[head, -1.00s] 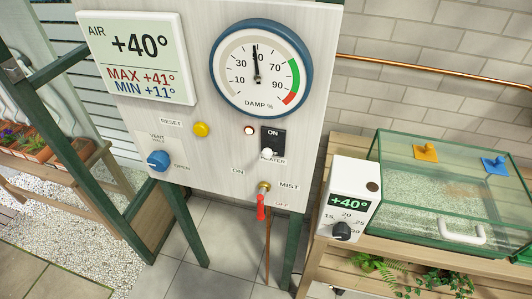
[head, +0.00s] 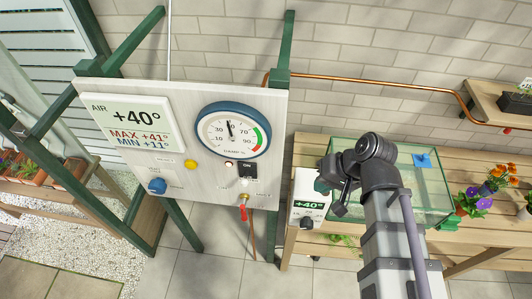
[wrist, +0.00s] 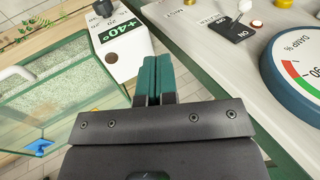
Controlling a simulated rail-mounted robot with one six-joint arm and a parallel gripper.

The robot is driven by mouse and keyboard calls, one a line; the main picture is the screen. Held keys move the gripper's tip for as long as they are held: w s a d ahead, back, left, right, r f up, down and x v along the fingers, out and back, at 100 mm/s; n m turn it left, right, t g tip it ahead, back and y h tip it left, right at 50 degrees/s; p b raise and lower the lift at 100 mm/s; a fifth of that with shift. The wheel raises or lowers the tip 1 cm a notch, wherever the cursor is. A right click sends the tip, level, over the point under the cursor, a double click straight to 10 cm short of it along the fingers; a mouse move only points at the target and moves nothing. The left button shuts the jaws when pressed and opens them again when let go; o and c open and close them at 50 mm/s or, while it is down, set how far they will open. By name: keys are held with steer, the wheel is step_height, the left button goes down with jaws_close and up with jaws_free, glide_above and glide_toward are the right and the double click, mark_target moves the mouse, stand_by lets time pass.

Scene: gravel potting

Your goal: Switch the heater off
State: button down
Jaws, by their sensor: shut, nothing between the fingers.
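The heater switch (head: 247,172) is a black plate with a white lever, low on the right of the pale panel (head: 215,185). It also shows in the wrist view (wrist: 230,28), upside down. My gripper (head: 323,184) is right of the panel, apart from the switch. In the wrist view its green fingers (wrist: 155,78) are together and empty.
The damp dial (head: 233,130) stands out above the switch, and a red-handled mist valve (head: 243,211) is below it. A white +40° control box (head: 309,190) and glass case (head: 432,195) are on the bench near my gripper. A copper pipe (head: 370,78) crosses the wall.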

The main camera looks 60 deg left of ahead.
steer(key=s+a+r+g+y, duration=0.2)
steer(key=s+a+r, duration=0.3)
steer(key=a, duration=0.1)
steer(key=shift+a, duration=0.3)
steer(key=shift+s, duration=0.1)
steer(key=b, duration=1)
glide_toward(247, 182)
steer(key=x, duration=0.7)
steer(key=shift+a+f, duration=0.2)
steer(key=shift+s, duration=0.1)
